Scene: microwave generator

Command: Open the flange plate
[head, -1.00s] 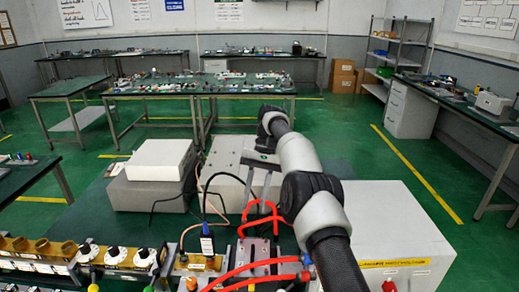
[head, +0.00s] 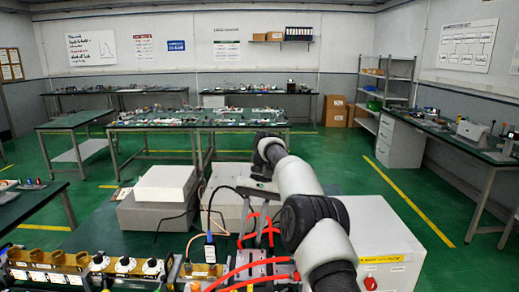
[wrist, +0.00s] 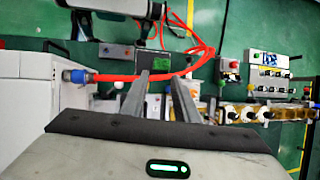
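I cannot pick out the flange plate with certainty. A metal block (head: 262,270) with red hoses around it stands at the bench's near edge in the head view and may carry it. My gripper (wrist: 160,78) shows in the wrist view with its two grey fingers apart and nothing held between them. The red hose (wrist: 118,77) runs behind the fingertips from a blue fitting (wrist: 76,76) at the left. In the head view my gripper hangs beneath the arm's end, partly hidden among red hoses and the boxes.
A white cabinet (head: 382,240) stands to the right of my arm. A stacked pair of white and grey boxes (head: 165,185) stands at the left. A yellow strip with dials (head: 50,262) lines the near left edge. Cables and hoses cross the bench around my gripper.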

